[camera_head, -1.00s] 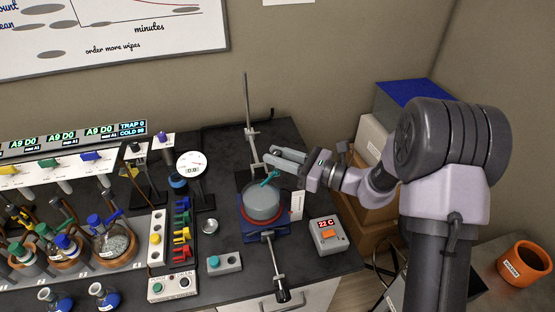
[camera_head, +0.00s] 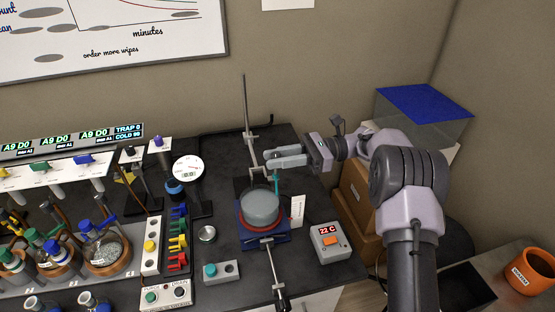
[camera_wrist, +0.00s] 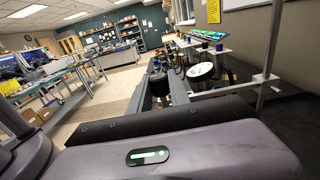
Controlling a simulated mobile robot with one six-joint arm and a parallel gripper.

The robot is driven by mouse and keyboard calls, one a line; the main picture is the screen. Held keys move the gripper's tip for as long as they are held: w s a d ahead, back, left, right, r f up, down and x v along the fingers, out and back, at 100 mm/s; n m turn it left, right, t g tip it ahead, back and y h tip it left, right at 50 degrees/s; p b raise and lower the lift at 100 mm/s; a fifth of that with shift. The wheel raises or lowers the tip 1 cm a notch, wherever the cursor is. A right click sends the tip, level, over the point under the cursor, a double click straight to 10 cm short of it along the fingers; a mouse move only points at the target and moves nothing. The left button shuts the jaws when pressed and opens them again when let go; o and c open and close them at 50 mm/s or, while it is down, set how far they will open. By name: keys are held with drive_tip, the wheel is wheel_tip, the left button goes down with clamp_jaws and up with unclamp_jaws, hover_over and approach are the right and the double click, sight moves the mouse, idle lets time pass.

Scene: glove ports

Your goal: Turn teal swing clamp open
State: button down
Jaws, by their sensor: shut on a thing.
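The teal swing clamp (camera_head: 276,183) shows in the head view as a thin teal bar beside the upright rod, at the back right of the grey round vessel (camera_head: 260,207). The vessel sits with a red ring on a blue base (camera_head: 252,238). My gripper (camera_head: 272,158) reaches in from the right, its fingers just above the teal bar and shut on its upper end, which they hide. In the wrist view my two fingers (camera_wrist: 167,88) point away, and the teal clamp cannot be made out between them.
The upright metal rod (camera_head: 246,115) stands close behind my fingers. A white card (camera_head: 298,210) and a 22 C box (camera_head: 328,242) stand right of the vessel. A dial gauge (camera_head: 187,169) and coloured clips are left. Boxes (camera_head: 357,190) stand beyond the bench's right edge.

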drive_tip(key=shift+r+g, duration=0.1)
drive_tip(key=shift+g, duration=0.2)
drive_tip(key=c, duration=1.2)
unclamp_jaws()
drive_tip(key=shift+a, duration=0.2)
drive_tip(key=shift+d, duration=0.1)
